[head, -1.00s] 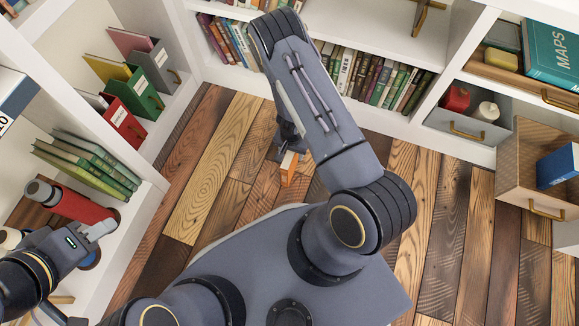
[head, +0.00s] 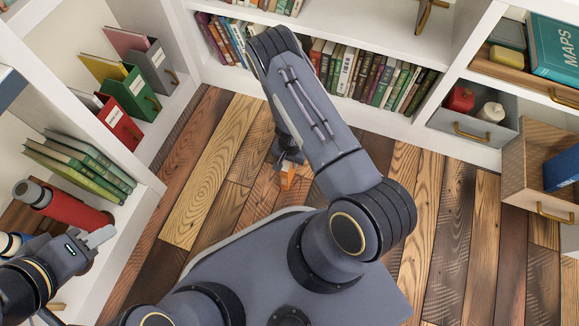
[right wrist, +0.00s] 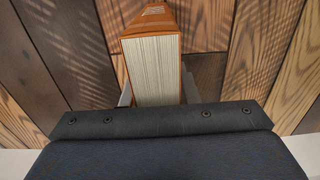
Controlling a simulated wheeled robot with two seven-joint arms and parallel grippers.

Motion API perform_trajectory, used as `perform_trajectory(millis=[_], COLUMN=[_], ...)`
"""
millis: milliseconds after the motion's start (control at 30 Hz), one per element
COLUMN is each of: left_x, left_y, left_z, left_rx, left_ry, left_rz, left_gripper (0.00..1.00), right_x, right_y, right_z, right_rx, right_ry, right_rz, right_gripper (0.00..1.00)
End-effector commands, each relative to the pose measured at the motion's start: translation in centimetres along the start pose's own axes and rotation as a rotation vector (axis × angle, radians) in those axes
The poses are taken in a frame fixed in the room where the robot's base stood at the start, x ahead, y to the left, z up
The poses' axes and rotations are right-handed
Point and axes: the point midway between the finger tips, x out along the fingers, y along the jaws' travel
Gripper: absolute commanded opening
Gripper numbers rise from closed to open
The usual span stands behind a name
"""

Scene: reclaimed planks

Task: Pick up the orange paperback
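The orange paperback (head: 287,178) stands on the plank floor in front of the low bookcase, partly hidden by my right gripper (head: 289,158). In the right wrist view the paperback (right wrist: 152,68) shows its pale page block and orange cover. The grey fingers of my right gripper (right wrist: 158,92) lie on either side of it, close to its covers. I cannot tell whether they press on it. My left gripper (head: 98,238) is at the lower left beside the shelf, away from the paperback; its finger gap does not show.
A red cylinder (head: 70,208) lies on the left shelf close to my left gripper. Green books (head: 80,165) and file boxes (head: 140,95) fill the left shelves. A row of books (head: 370,75) stands at the back. An open drawer (head: 520,180) juts out at right. The surrounding floor is clear.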

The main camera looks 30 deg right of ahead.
Motion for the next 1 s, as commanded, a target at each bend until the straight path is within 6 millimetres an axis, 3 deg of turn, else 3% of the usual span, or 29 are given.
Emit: perform_trajectory(millis=[33,100,567,733,1000], left_x=[0.0,0.0,-0.5,-1.5,-2.6], left_y=[0.0,0.0,0.2,0.7,1.2], left_z=[0.0,0.0,-0.2,-0.8,-1.3], left_rx=[0.000,0.000,0.000,0.000,0.000], left_ry=[0.000,0.000,0.000,0.000,0.000], left_rz=[0.000,0.000,0.000,0.000,0.000], left_gripper=[0.36,0.36,0.36,0.36,0.36], right_x=[0.0,0.0,-1.2,-3.6,-9.0], right_y=[0.0,0.0,-0.1,-0.1,4.3], right_z=[0.0,0.0,-0.1,-0.1,1.9], right_rx=[0.000,0.000,-0.002,-0.001,0.009], right_ry=[0.000,0.000,0.002,0.002,-0.002], right_rz=[0.000,0.000,-0.001,-0.001,-0.002], right_gripper=[0.10,0.00,0.00,0.00,0.00])
